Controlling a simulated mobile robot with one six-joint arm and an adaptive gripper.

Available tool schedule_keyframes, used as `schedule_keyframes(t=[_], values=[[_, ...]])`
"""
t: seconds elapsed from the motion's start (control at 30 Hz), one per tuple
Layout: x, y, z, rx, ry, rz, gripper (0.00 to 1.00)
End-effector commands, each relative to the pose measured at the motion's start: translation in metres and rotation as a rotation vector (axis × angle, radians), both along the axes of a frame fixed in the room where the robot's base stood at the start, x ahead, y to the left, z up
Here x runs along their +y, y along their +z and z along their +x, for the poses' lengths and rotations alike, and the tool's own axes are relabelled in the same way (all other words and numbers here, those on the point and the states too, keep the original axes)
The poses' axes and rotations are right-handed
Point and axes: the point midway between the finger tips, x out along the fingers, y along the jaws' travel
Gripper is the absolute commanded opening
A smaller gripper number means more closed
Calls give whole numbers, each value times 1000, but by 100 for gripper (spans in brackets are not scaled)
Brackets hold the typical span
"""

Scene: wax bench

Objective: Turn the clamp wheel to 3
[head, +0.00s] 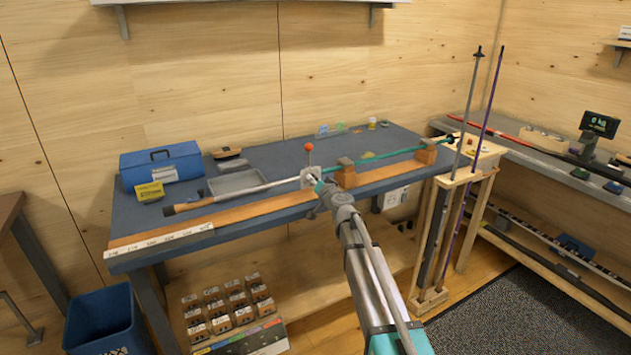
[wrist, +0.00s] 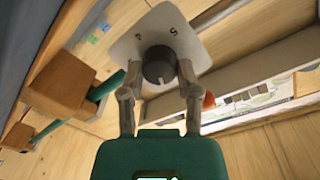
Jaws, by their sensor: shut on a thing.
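The clamp wheel (wrist: 159,64) is a small dark round knob on a pale plate (wrist: 155,32) in the wrist view. The plate carries small dark marks; one looks like a 5, another is too unclear to read. A light mark shows on the wheel's edge nearest my gripper. My gripper (wrist: 158,72) has one finger on each side of the wheel and is shut on it. In the head view my gripper (head: 318,185) is at the bench's front edge, against the pale plate (head: 306,173), and hides the wheel.
A blue toolbox (head: 160,165) and grey tray (head: 238,181) stand left. A wooden rack with upright poles (head: 480,165) is close on the right.

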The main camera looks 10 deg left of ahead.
Motion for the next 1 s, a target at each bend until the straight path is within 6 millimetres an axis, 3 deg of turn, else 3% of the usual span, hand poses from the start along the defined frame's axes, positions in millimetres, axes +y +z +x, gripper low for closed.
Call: schedule_keyframes(t=[0.4, 0.9, 0.93, 1.0], values=[[-2, 0, 3, 129, -5, 194, 0], [-1, 1, 4, 147, -6, 221, 0], [-1, 1, 4, 146, -6, 220, 45], [-1, 0, 4, 147, -5, 220, 58]])
